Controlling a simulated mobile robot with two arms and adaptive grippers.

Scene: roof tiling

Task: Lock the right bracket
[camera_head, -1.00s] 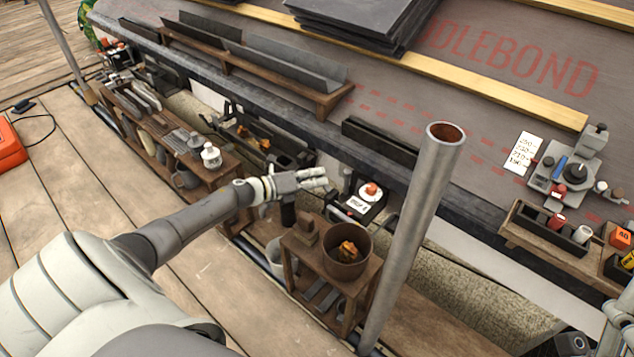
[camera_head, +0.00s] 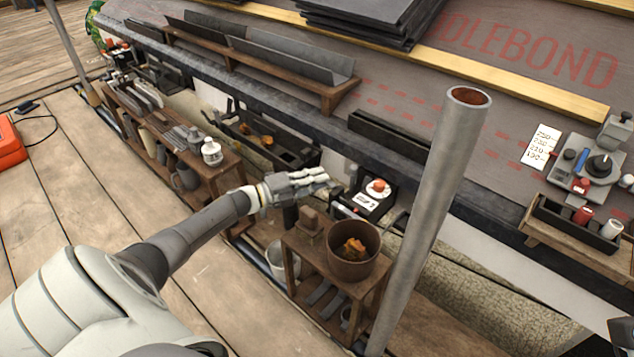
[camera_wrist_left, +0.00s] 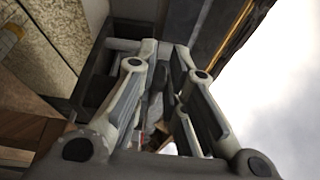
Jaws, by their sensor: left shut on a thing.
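My left gripper (camera_head: 318,178) reaches in from the left over the roof's lower edge, above the small wooden shelf. It also shows in the left wrist view (camera_wrist_left: 160,75), with both fingers closed around a small grey part (camera_wrist_left: 156,106). The fingers cover most of that part, and I cannot tell whether it belongs to the right bracket. A dark box with a red knob (camera_head: 378,187) and a white label sits just right of the fingertips in the head view. I cannot make out the bracket clearly.
A metal pole (camera_head: 432,215) stands upright right of the gripper. A brown bucket (camera_head: 353,268) stands on the small shelf below. A dark gutter piece (camera_head: 390,135) lies along the roof edge. A wooden tool rack (camera_head: 222,158) stands at left.

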